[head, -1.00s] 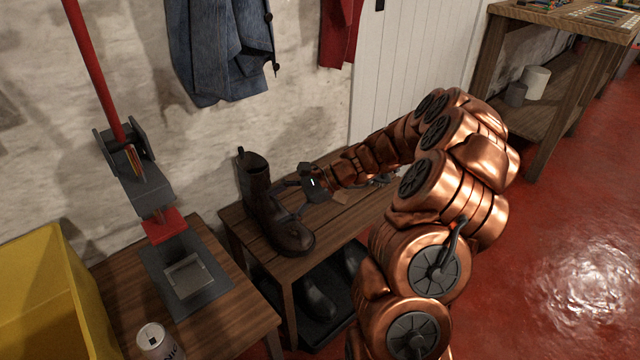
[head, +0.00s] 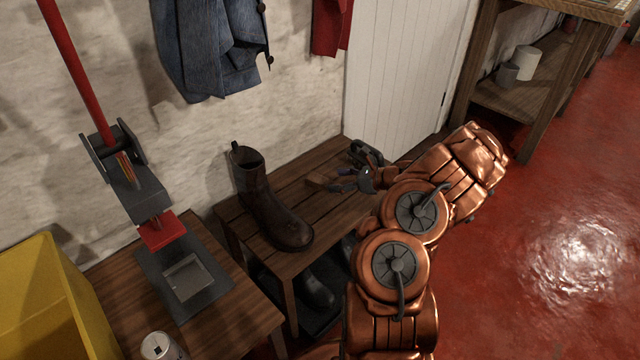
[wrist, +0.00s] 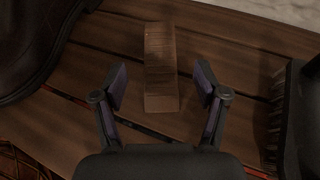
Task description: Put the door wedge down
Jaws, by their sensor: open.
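The door wedge, a tapered brown wooden block (wrist: 160,66), lies on the slatted wooden bench (wrist: 215,60). In the head view the wedge (head: 319,182) is small, beside my gripper's fingers. My gripper (wrist: 160,84) is open, with one finger on each side of the wedge's near part and a visible gap on both sides. In the head view my gripper (head: 345,180) is low over the bench, right of the dark boot. I cannot tell its exact height above the slats.
A dark brown boot (head: 268,210) stands on the bench left of the wedge. A dark bristled brush (wrist: 292,115) lies close on the right. More footwear (head: 316,290) sits below the bench. A lever press (head: 165,235) stands on the table at left.

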